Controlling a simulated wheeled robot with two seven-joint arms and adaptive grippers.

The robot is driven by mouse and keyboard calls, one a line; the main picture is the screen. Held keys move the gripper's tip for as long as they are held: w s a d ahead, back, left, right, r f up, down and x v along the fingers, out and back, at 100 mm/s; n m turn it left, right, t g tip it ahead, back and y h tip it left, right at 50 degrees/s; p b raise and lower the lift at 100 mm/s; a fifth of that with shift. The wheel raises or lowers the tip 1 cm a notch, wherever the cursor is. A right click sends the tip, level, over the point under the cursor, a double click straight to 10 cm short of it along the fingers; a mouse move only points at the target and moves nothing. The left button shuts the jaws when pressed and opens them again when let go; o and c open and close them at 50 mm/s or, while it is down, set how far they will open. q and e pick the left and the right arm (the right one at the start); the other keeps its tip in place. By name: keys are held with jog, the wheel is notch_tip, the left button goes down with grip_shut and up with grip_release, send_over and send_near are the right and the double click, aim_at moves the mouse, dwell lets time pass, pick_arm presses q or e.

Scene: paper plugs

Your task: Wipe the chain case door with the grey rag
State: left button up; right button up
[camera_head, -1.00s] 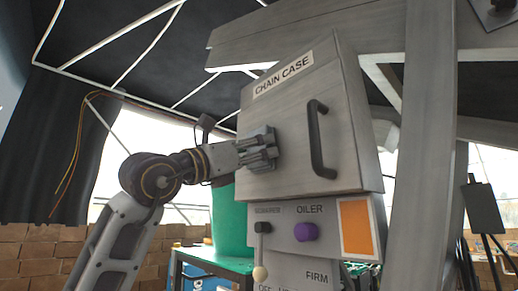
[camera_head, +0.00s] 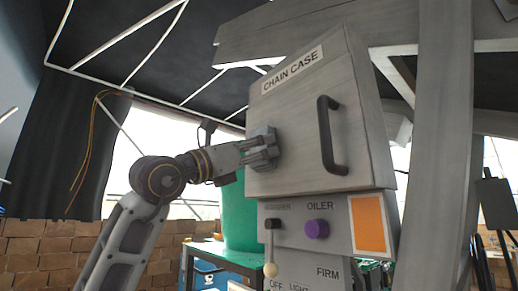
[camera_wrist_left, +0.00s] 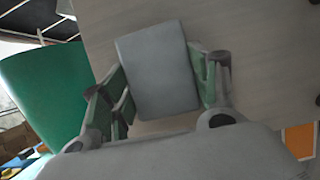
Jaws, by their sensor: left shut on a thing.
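The chain case door (camera_head: 300,130) is a grey panel with a "CHAIN CASE" label and a dark vertical handle (camera_head: 330,135), and it looks closed. My left gripper (camera_head: 266,152) is at the door's left part, left of the handle. It is shut on the grey rag (camera_head: 263,136), a flat grey block-like pad. In the left wrist view the rag (camera_wrist_left: 158,70) sits between the two fingers (camera_wrist_left: 160,92) with the door (camera_wrist_left: 255,50) right behind it. The rag appears to be against the door, though exact contact is hard to tell. My right gripper is not in view.
A green cylinder (camera_head: 241,210) stands behind my left forearm. A grey post (camera_head: 442,150) rises at the right.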

pick_arm(q)
jog(key=shift+w+a+p, duration=0.15)
jog(key=shift+w+a, duration=0.3)
jog(key=shift+w, duration=0.2)
jog(key=shift+w+a+p, duration=0.15)
jog(key=shift+w+a, duration=0.3)
jog(key=shift+w, duration=0.15)
jog(key=shift+r, duration=0.1)
jog(key=shift+r+p, duration=1)
jog(key=shift+r, duration=0.25)
jog(key=shift+s+d+f, duration=0.1)
jog(key=shift+s+d, duration=0.05)
jog(key=s+d+b, duration=0.2)
jog(key=s, duration=0.1)
jog(key=shift+d, duration=0.1)
